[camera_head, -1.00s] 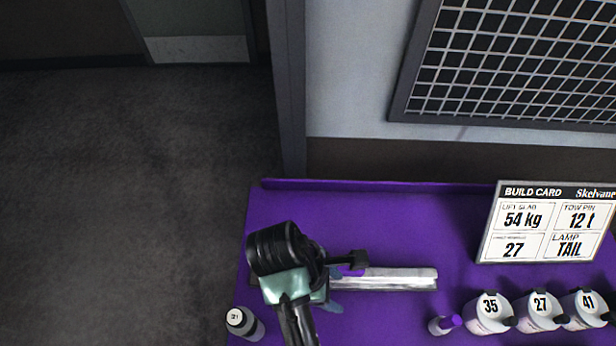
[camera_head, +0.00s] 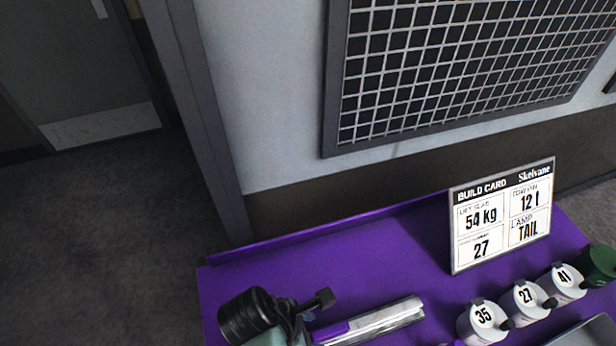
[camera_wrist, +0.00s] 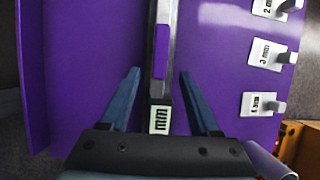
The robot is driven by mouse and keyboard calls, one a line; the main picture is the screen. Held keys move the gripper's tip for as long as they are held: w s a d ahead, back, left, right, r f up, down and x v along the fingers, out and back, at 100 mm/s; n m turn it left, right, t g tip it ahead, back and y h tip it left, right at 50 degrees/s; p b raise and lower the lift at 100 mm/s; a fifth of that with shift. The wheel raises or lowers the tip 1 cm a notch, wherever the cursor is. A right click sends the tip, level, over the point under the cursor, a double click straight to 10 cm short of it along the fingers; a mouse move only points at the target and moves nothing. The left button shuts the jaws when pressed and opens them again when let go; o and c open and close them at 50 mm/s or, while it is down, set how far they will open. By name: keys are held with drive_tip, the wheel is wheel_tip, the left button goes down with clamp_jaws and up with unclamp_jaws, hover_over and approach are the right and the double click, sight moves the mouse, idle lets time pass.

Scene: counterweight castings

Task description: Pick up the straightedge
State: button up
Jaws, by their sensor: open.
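The straightedge (camera_head: 385,320) is a long silver bar with a purple grip, lying on the purple bench top. In the wrist view the straightedge (camera_wrist: 162,50) runs up the middle, with its purple grip and an end label reading "mm". My gripper (camera_wrist: 160,72) is open, with one blue-grey finger on each side of the bar and a gap to both. It appears empty. In the head view my wrist covers the left end of the straightedge, and my fingers are mostly hidden.
A build card (camera_head: 502,215) stands at the back right. White pots numbered 35 (camera_head: 483,320), 27 (camera_head: 527,302) and 41 (camera_head: 563,283) stand right of the straightedge, with a green container (camera_head: 598,264) beyond. White mm tags (camera_wrist: 264,54) line the wrist view's right. Bench behind the straightedge is clear.

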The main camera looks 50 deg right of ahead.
sight(318, 334)
drive_tip(key=shift+p+x, duration=0.55)
drive_tip(key=shift+x, duration=2.15)
drive_tip(key=shift+w+a, duration=0.1)
drive_tip(key=shift+a, duration=0.05)
clamp_jaws()
drive_tip(key=shift+r, duration=0.1)
